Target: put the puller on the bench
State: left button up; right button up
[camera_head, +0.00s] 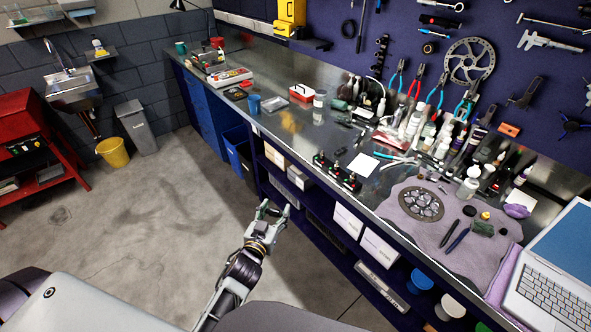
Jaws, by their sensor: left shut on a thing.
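The workbench (312,138) has a grey metal top and runs from the back left to the front right. My left gripper (269,210) is in front of the bench, over the floor side and beside the open shelves under the top. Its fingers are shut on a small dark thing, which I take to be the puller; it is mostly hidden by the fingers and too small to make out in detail. It is apart from the bench top. My right gripper is not in view.
Several bottles (412,120) crowd the back. A purple mat (405,203) with a cassette (421,204) and a laptop (555,270) fill the right end.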

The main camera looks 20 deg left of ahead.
pick_arm(q)
jog(key=shift+r, duration=0.2)
jog(key=d+r+m+g+h, duration=0.2)
jog(key=d+r+m+h, duration=0.2)
jog(key=d+r, duration=0.3)
jog(key=s+d+r+m+g+h, duration=0.1)
jog(key=d+r+m+h, duration=0.3)
jog(key=r, duration=1)
jog(key=shift+d+r+g+h, duration=0.15)
jog(key=shift+d+g+h, duration=0.25)
jog(key=shift+d+h, duration=1.2)
jog(key=shift+d+y, duration=0.4)
